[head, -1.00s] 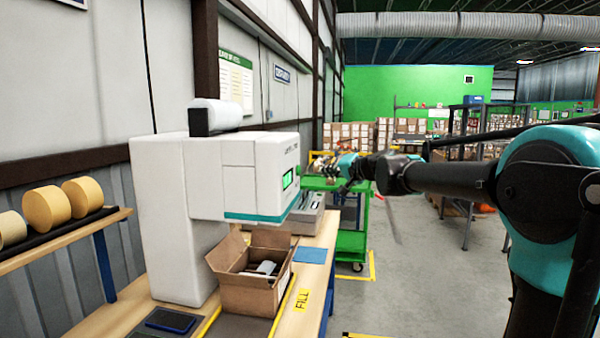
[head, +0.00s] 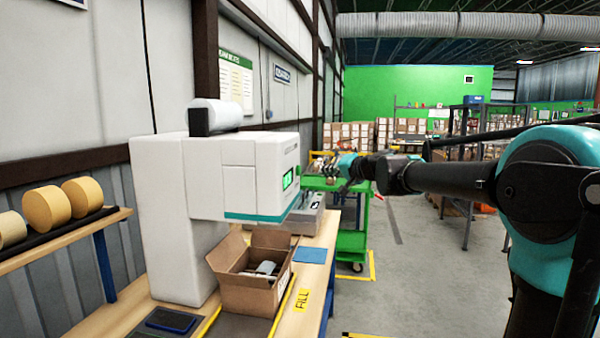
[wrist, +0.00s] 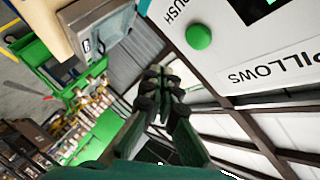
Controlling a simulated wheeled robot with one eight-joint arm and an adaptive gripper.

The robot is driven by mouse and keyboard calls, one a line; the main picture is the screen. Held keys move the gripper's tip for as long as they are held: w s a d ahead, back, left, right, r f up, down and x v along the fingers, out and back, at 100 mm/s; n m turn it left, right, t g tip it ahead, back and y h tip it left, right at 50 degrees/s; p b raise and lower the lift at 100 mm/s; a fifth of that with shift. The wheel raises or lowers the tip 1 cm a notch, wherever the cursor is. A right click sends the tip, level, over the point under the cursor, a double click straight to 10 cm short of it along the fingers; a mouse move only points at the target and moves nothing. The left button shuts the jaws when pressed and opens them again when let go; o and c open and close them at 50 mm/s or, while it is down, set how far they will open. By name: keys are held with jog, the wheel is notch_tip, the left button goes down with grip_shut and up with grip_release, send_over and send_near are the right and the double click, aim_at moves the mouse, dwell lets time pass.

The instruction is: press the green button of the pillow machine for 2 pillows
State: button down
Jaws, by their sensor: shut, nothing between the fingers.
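The white pillow machine (head: 160,215) stands on the bench at the left, with a lit green display (head: 288,178) on its front. In the wrist view, the round green button (wrist: 198,37) sits on the machine's white panel (wrist: 270,92), near lettering that reads "PUSH" and "PILLOWS". My gripper (wrist: 163,82) is shut and empty. Its fingertips are below and left of the button in that view, apart from it. In the head view my gripper (head: 321,166) is small, to the right of the machine's front. The button cannot be made out there.
An open carton (head: 250,295) with items inside sits on the bench below the machine head. A grey device (head: 307,215) stands behind it. A green cart (head: 351,243) is beyond the bench. Yellow rolls (head: 47,207) lie on a left shelf.

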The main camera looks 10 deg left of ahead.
aim_at(299, 170)
jog(key=d, duration=0.3)
jog(key=shift+d, duration=0.4)
jog(key=a, duration=0.8)
jog(key=shift+a, duration=0.35)
jog(key=shift+w+a, duration=0.1)
dwell(1.4)
jog(key=shift+a, duration=0.35)
